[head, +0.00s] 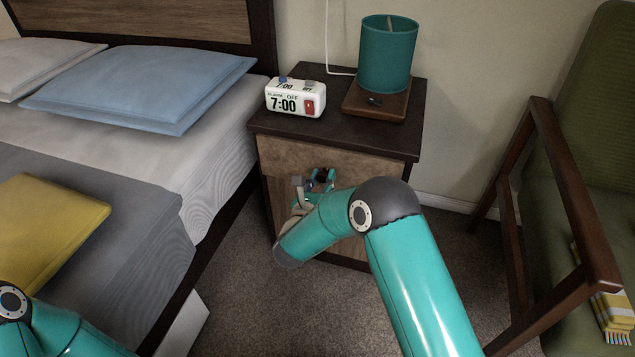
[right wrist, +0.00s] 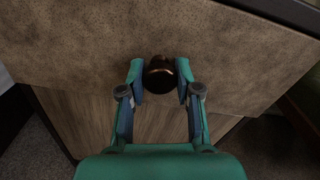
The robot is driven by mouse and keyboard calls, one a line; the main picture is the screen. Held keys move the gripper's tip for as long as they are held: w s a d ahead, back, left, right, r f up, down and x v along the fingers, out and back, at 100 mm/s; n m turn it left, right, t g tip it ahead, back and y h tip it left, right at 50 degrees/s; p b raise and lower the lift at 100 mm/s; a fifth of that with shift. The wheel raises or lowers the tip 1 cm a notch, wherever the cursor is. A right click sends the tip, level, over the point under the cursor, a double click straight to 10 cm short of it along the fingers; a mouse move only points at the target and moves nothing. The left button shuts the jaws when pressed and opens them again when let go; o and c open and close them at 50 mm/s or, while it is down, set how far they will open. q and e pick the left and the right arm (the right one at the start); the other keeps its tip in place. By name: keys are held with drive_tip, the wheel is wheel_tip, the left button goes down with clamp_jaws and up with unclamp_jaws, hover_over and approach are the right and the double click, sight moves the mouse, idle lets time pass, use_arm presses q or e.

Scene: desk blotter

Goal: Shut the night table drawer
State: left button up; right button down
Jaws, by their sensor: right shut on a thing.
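The night table (head: 335,122) stands beside the bed with a dark top and a brown drawer front (head: 385,168). In the right wrist view the drawer front (right wrist: 80,50) seems to stand out past the lower panel (right wrist: 85,120); how far it is open is hard to tell. The dark round knob (right wrist: 159,75) sits between the fingers of my right gripper (right wrist: 160,82), which is shut on it. In the head view my right gripper (head: 318,180) is at the drawer front, partly hidden by my arm. My left gripper is out of view.
A white alarm clock (head: 295,98) and a teal lamp (head: 388,55) stand on the night table. The bed (head: 215,135) is close on the left, and a green armchair with a wooden arm (head: 570,190) is on the right. Carpet (head: 270,310) is clear in front.

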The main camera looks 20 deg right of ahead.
drive_tip(key=shift+w+d+f, duration=0.1)
drive_tip(key=shift+w+d, duration=0.15)
drive_tip(key=shift+w, duration=0.5)
drive_tip(key=shift+w+d, duration=0.25)
drive_tip(key=shift+d, duration=0.05)
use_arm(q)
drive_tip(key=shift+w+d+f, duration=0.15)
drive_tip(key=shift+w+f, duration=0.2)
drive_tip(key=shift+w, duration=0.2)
use_arm(e)
drive_tip(key=shift+d+r, duration=0.2)
drive_tip(key=shift+d, duration=0.05)
drive_tip(key=c, duration=0.8)
unclamp_jaws()
drive_tip(key=shift+f, duration=0.1)
drive_tip(key=shift+a, duration=0.15)
drive_tip(key=shift+s+a, duration=0.15)
drive_tip(key=shift+s, duration=0.15)
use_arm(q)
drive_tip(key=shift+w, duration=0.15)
use_arm(e)
drive_tip(key=v, duration=1.1)
drive_tip(key=shift+s, duration=0.15)
